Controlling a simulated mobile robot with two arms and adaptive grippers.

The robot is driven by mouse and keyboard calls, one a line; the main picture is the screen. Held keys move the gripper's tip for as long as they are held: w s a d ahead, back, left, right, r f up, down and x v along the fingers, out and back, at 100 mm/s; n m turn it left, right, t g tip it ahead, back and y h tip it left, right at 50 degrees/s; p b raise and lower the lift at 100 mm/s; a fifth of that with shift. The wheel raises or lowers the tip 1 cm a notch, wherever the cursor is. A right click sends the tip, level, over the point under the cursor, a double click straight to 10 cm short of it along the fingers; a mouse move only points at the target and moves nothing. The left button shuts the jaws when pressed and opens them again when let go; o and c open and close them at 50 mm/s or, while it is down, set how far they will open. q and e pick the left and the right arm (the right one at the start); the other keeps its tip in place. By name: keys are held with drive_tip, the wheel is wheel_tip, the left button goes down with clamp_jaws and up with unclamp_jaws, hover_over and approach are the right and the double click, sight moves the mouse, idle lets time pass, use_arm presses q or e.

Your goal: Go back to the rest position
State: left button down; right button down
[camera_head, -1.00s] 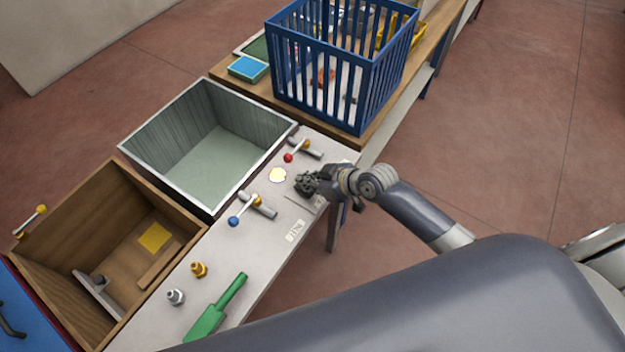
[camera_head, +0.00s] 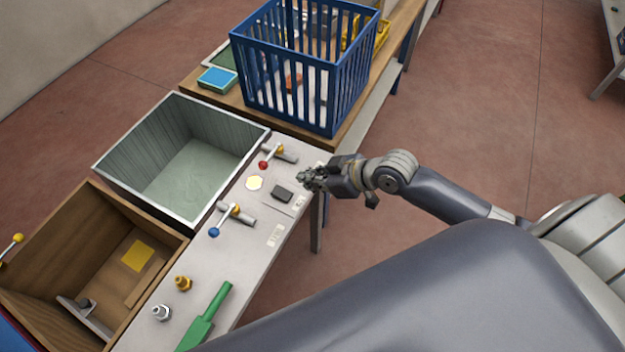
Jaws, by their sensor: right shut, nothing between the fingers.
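My right gripper (camera_head: 314,179) is shut and empty, just past the right edge of the light worktop (camera_head: 262,245). A small dark block (camera_head: 282,193) lies on the worktop to the left of the fingertips, apart from them. My right arm (camera_head: 440,195) reaches in from the right. My left gripper is not in the picture.
The worktop carries a red-knobbed lever (camera_head: 275,156), a blue-knobbed lever (camera_head: 228,217), brass (camera_head: 183,284) and silver (camera_head: 161,313) fittings and a green-handled tool (camera_head: 206,318). A grey bin (camera_head: 108,167), a wooden box (camera_head: 120,210) and a blue crate (camera_head: 335,108) stand alongside.

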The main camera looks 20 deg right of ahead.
drive_tip(key=shift+s+d+r, duration=0.2)
drive_tip(key=shift+s+r, duration=0.05)
idle(0.4)
